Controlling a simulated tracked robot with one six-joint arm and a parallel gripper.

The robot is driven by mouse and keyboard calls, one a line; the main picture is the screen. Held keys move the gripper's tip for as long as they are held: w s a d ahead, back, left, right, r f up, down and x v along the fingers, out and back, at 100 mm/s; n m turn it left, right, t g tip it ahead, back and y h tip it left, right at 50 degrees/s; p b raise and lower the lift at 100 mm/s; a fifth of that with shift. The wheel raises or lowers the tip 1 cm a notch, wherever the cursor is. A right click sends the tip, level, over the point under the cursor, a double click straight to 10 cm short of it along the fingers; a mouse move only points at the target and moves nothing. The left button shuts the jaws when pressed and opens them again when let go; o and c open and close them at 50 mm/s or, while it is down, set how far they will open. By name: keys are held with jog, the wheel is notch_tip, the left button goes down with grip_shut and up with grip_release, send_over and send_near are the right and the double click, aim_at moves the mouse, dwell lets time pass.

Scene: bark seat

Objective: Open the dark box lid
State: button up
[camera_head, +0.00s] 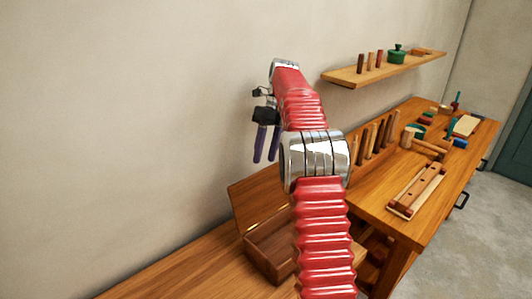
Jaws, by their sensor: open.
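A brown wooden box (263,262) sits on the wooden surface at the lower middle. Its lid (259,197) stands raised at the back, tilted up, with a small hinge showing at its lower edge. The box's inside is partly in view; my red arm hides its right side. My gripper (266,158) hangs above the lid with its two purple fingers pointing down. The fingers are apart, with nothing between them. They appear clear of the lid, though the depth is hard to tell.
A workbench (428,225) on the right carries a wooden clamp-like piece (417,190), upright wooden pieces and several small tools. A wall shelf (385,70) above holds a green pot (397,54) and small pegs. The bare wooden surface (190,270) left of the box is clear.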

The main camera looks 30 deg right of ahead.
jog(key=shift+r, duration=0.1)
jog(key=shift+a+r, duration=0.15)
jog(key=c, duration=0.3)
jog(key=shift+s+a+r+n, duration=0.1)
jog(key=shift+a+r+n, duration=0.1)
jog(key=shift+n, duration=0.2)
jog(key=shift+c, duration=0.8)
jog(key=a+r+n, duration=0.1)
jog(key=s+a+r+n, duration=0.2)
jog(key=a, duration=0.1)
jog(key=shift+r+n+t+h, duration=0.25)
jog(key=shift+n+t+h, duration=0.05)
jog(key=shift+t+h, duration=0.1)
grip_shut()
jog(key=s+a+r+n+t+h, duration=0.2)
jog(key=s+a+r+n, duration=0.3)
jog(key=s+a+n, duration=0.65)
jog(key=s+a+f+n+t, duration=0.2)
jog(key=s+a+f+n, duration=0.2)
jog(key=s+n, duration=0.5)
jog(key=s+a+f+n+t, duration=0.2)
jog(key=s+a+f+n, duration=0.2)
jog(key=s+n, duration=0.5)
jog(key=shift+s+a+f+h, duration=0.15)
jog(key=shift+s+f+h, duration=0.15)
jog(key=shift+s+f, duration=0.25)
